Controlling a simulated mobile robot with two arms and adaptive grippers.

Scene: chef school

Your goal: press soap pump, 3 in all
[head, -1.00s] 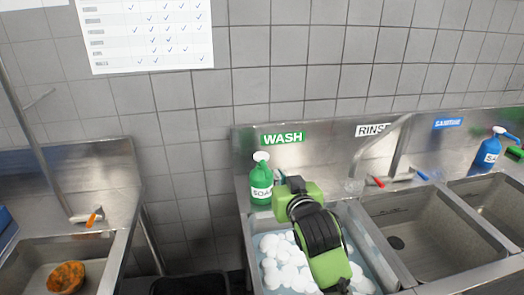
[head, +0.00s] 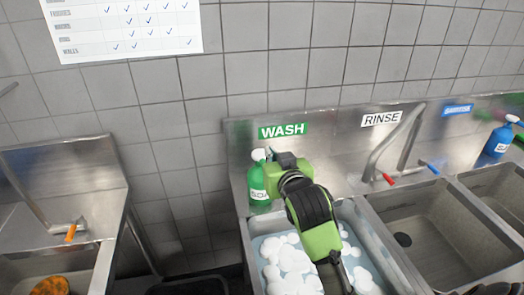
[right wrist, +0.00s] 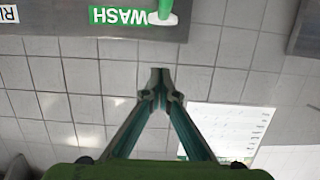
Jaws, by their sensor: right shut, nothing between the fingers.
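A green soap bottle (head: 258,186) with a white pump head (head: 258,155) stands upright at the back left corner of the wash sink. My right gripper (head: 269,149) is just right of the bottle at about pump height, partly overlapping it in the picture. Whether they touch cannot be told. In the right wrist view the right gripper's fingers (right wrist: 160,78) are closed together and empty. The soap bottle (right wrist: 168,5) shows partly at that view's top edge, beyond the fingertips.
The wash sink (head: 247,240) holds white suds. The empty rinse sink (head: 445,225) and a red-and-blue-handled faucet (head: 385,165) are to the right. A blue bottle (head: 497,142) stands at the far right. Another sink with a bowl (head: 50,286) is at left.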

